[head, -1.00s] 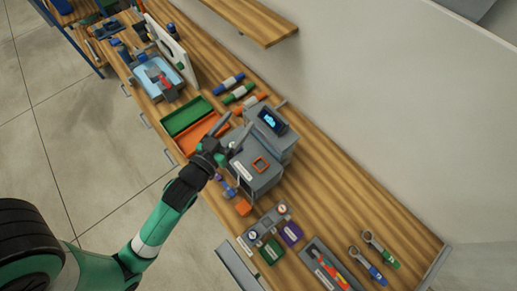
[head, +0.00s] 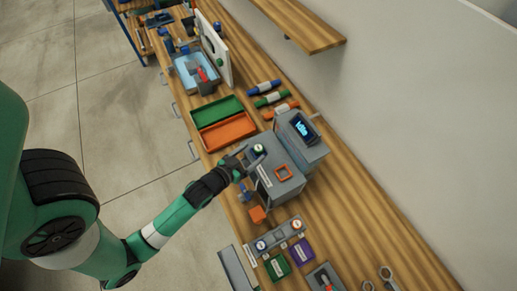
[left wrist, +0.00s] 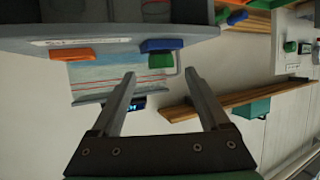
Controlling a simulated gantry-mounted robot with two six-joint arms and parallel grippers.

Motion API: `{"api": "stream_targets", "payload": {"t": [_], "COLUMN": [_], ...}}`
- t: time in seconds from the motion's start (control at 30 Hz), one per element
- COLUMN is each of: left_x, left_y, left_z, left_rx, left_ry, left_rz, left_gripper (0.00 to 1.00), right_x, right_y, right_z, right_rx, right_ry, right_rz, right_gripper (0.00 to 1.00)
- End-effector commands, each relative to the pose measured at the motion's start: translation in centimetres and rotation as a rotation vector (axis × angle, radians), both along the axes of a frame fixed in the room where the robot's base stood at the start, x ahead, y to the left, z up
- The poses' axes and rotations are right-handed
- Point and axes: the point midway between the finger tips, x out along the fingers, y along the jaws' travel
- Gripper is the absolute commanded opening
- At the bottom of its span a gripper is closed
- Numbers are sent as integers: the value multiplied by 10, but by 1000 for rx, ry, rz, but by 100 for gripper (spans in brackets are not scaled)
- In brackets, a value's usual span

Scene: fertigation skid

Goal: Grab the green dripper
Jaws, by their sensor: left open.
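A small round green-topped piece (head: 258,148), which looks like the green dripper, sits at the left end of the grey machine (head: 278,178) in the head view. My left gripper (head: 250,160) is open, with its fingertips close beside this piece; I cannot tell whether they touch it. In the left wrist view, the two fingers (left wrist: 165,95) stand apart with nothing held between them. That view also shows a small green piece (left wrist: 160,62) beyond the fingers, under a blue one (left wrist: 162,45); I cannot tell if it is the dripper. My right gripper is not in view.
A green tray (head: 217,108) and an orange tray (head: 228,131) lie left of the machine. A shelf (head: 305,25) is above.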

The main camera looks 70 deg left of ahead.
Motion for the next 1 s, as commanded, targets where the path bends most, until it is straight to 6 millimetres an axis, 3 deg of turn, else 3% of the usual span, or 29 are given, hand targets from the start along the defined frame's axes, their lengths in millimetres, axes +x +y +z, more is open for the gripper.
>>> {"api": "stream_targets", "payload": {"t": [0.4,0.63,1.0], "left_x": [38,39,39], "left_y": [25,26,26], "left_z": [-21,-22,-22], "left_rx": [1,0,0], "left_ry": [-2,0,0], "left_rz": [0,0,-1], "left_gripper": [79,79,14], "right_x": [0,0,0], "right_y": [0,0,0], "right_z": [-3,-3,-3], "right_rx": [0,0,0], "right_ry": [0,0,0], "right_rz": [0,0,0], "right_gripper": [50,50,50]}}
